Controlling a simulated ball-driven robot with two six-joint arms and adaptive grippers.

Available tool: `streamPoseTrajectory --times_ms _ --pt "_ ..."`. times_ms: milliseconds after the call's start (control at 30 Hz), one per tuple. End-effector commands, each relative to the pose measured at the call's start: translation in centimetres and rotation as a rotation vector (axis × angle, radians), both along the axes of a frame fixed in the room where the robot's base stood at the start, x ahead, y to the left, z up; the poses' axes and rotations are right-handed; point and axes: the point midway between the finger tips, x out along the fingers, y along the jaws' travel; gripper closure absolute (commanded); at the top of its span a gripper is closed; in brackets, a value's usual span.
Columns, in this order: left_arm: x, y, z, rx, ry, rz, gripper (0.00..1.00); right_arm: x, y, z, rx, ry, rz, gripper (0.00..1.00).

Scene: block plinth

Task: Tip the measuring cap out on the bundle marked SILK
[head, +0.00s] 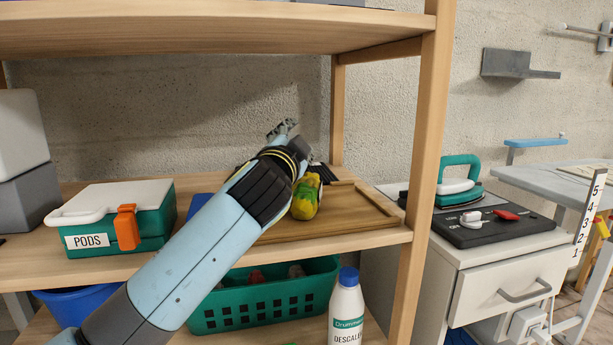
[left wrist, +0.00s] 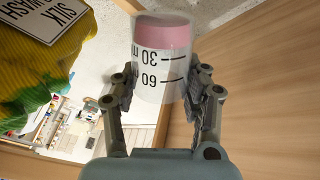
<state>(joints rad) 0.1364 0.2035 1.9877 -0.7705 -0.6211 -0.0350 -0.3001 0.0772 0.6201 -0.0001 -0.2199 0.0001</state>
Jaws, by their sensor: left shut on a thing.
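In the left wrist view the measuring cap (left wrist: 160,75) is clear, with black marks 30 and 60 that read upside down. A pink layer fills its closed end, at the top of the picture. My left gripper (left wrist: 165,95) is shut on its sides. The yellow and green bundle (left wrist: 40,80) is beside the cap, apart from it, with a white SILK WASH label (left wrist: 58,15). In the head view the left gripper (head: 283,129) is above and beyond the bundle (head: 306,196), which my forearm partly hides. The cap cannot be made out there.
The bundle lies on a wooden tray (head: 365,213) on the shelf. A PODS box (head: 115,217) stands to its left. A shelf post (head: 425,140) rises on the right, and an upper shelf board (head: 215,30) hangs overhead. A green basket (head: 265,303) and a bottle (head: 346,305) are below.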

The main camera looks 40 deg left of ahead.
Motion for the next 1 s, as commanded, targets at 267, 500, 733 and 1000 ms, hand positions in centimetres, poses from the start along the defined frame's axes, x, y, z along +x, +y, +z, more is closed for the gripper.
streamPoseTrajectory --times_ms 267,500,733,1000 --pt "0.02 -0.07 0.11 0.035 0.012 0.0 0.81 0.08 -0.01 0.29 0.0 -0.001 0.0 1.0" --pt "0.03 -0.13 0.16 0.066 0.023 0.0 0.81 0.14 -0.05 0.52 -0.001 -0.002 0.0 1.0" --pt "0.06 -0.2 0.21 0.095 0.034 0.0 0.81 0.22 -0.24 0.76 -0.003 -0.003 0.001 1.0" --pt "0.08 -0.28 0.26 0.131 0.047 0.0 0.81 0.29 -0.41 1.04 -0.005 -0.005 0.002 1.0"
